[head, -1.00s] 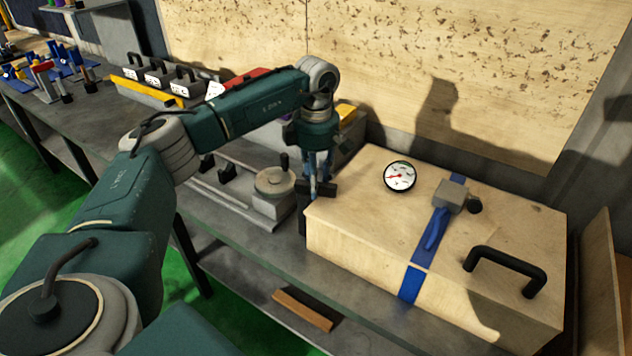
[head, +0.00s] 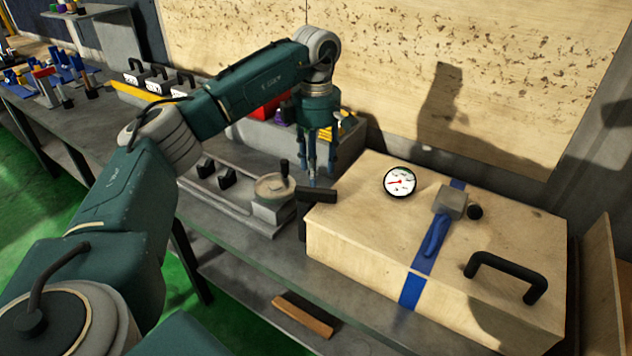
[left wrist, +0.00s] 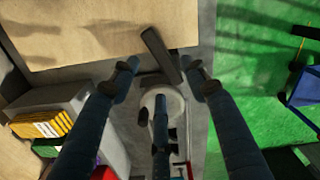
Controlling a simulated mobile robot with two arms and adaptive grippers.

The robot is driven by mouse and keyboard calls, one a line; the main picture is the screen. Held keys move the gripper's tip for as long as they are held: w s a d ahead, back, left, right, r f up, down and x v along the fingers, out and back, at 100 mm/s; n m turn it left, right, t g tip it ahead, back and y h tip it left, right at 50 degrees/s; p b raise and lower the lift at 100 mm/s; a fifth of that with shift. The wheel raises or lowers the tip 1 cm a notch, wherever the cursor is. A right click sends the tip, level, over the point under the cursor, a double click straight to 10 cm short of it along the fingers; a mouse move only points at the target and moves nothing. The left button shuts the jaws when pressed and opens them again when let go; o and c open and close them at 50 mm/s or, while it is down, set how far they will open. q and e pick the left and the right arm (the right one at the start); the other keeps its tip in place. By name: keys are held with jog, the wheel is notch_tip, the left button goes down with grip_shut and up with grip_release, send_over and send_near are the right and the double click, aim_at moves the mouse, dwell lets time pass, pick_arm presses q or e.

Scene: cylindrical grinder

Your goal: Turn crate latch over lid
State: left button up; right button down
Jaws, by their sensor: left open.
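The wooden crate (head: 370,262) stands on the bench at the right, its lid (head: 350,200) shut. The black latch (head: 317,194) is a bar on a post at the crate's left side. In the left wrist view the latch (left wrist: 158,52) crosses the lid's edge, one end over the lid (left wrist: 80,30). My left gripper (head: 320,178) points down, open and empty, just behind the latch in the head view. In the left wrist view its spread fingers (left wrist: 161,72) frame the latch's near end; I cannot tell whether they touch. My right gripper is not in view.
On the lid are a dial gauge (head: 400,181), a blue strap (head: 432,245), a grey block (head: 450,201) and a black handle (head: 508,270). A grey fixture with a round disc (head: 273,187) stands left of the latch. A bin (head: 265,133) lies behind it.

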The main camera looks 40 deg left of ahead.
pick_arm(q)
notch_tip(320, 180, up, 5)
jog(key=shift+r, duration=0.15)
dwell(0.6)
